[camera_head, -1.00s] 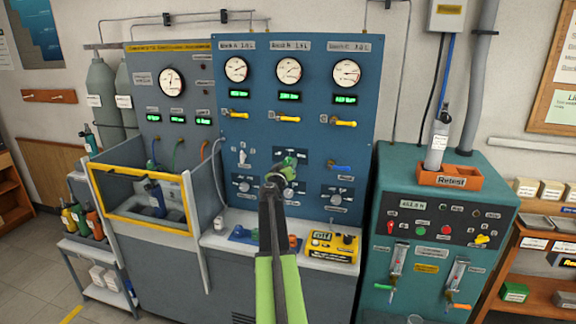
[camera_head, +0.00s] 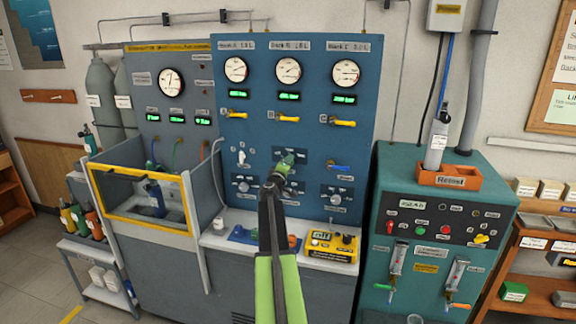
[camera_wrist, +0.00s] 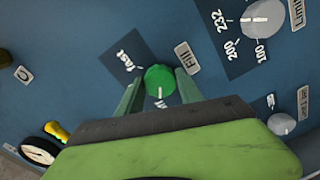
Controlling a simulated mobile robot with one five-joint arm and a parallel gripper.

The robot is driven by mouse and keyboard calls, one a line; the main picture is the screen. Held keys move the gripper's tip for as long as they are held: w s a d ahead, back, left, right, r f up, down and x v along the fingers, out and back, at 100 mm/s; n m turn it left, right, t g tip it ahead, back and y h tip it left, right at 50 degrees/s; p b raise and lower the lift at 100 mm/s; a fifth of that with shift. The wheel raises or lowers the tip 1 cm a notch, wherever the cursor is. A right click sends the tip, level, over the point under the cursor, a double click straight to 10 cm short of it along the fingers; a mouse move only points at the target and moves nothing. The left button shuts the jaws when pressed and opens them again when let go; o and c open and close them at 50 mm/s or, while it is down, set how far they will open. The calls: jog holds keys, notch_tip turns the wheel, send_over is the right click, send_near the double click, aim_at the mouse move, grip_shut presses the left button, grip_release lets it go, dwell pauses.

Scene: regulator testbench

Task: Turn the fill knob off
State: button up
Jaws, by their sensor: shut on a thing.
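The fill knob is a round green knob (camera_wrist: 160,79) on a dark plate on the blue panel, beside a tag reading "Fill". Its white mark points down in the wrist view. "fast" is printed up and to the left of it; lettering below is partly hidden by my gripper. My gripper (camera_wrist: 158,88) is shut on the knob, one finger on each side. In the head view my gripper (camera_head: 284,166) reaches the panel's lower middle and covers much of the knob there.
A grey limit dial (camera_wrist: 264,18) and a smaller grey knob (camera_wrist: 281,124) lie to the right in the wrist view. In the head view a blue lever (camera_head: 338,166) is right of my gripper, with a yellow box (camera_head: 331,245) on the ledge below.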

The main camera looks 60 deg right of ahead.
jog(key=shift+w+a+n, duration=0.15)
jog(key=shift+n, duration=0.15)
jog(key=o, duration=1.2)
jog(key=shift+o, duration=1)
jog(key=v, duration=1.7)
jog(key=shift+s, duration=0.25)
jog(key=shift+a, duration=0.1)
